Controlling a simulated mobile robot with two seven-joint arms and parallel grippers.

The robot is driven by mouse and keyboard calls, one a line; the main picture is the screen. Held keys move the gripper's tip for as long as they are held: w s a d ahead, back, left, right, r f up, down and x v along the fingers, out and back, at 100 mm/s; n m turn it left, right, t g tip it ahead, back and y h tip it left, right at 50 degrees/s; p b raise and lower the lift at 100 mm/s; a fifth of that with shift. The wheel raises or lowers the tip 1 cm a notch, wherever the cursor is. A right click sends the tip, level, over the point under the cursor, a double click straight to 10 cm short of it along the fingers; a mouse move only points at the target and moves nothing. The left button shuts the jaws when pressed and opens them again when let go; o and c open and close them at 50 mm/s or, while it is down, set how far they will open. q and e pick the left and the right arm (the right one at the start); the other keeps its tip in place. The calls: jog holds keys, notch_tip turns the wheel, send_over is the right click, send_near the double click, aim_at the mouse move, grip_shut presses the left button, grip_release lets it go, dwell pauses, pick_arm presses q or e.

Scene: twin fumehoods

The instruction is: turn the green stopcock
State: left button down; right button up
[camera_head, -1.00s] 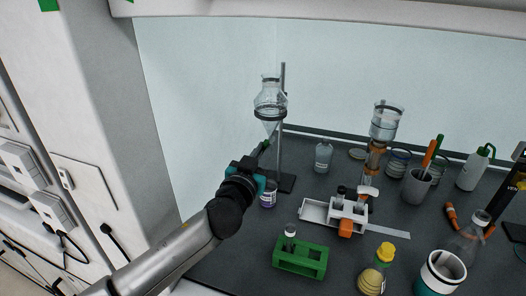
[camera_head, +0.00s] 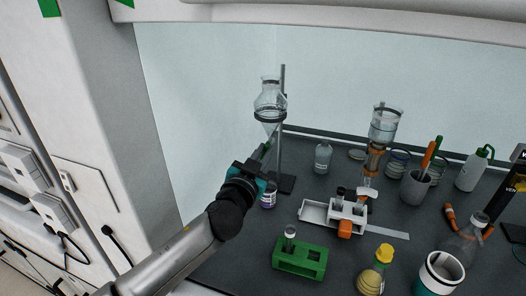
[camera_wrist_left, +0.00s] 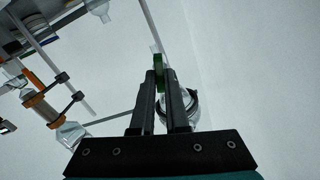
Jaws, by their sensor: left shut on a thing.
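A clear glass separating funnel (camera_head: 270,100) hangs in a ring on a stand (camera_head: 282,140) at the back left of the bench. The green stopcock (camera_wrist_left: 158,72) sits at the funnel's lower stem and shows between my fingertips in the left wrist view. My left gripper (camera_head: 264,152) reaches up to it from the lower left. Its two dark fingers (camera_wrist_left: 160,84) are shut on the green stopcock. In the head view the fingers mostly hide the stopcock. My right gripper is not in view.
A green rack (camera_head: 300,258), a white tray (camera_head: 318,213), a second glass apparatus (camera_head: 385,125) and a grey cup (camera_head: 415,188) stand to the right. The left wall is close to my arm.

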pick_arm(q)
jog(key=m+p, duration=0.1)
jog(key=m, duration=0.2)
jog(key=shift+m, duration=0.3)
jog(key=shift+d+f+m+p, duration=0.15)
jog(key=shift+m+p, duration=0.6)
jog(key=shift+m, duration=2)
jog(key=shift+a+f+m+p, duration=0.1)
jog(key=shift+m+p, duration=0.65)
jog(key=shift+m, duration=2)
jog(key=c, duration=0.9)
grip_release()
jog(key=shift+d, duration=0.1)
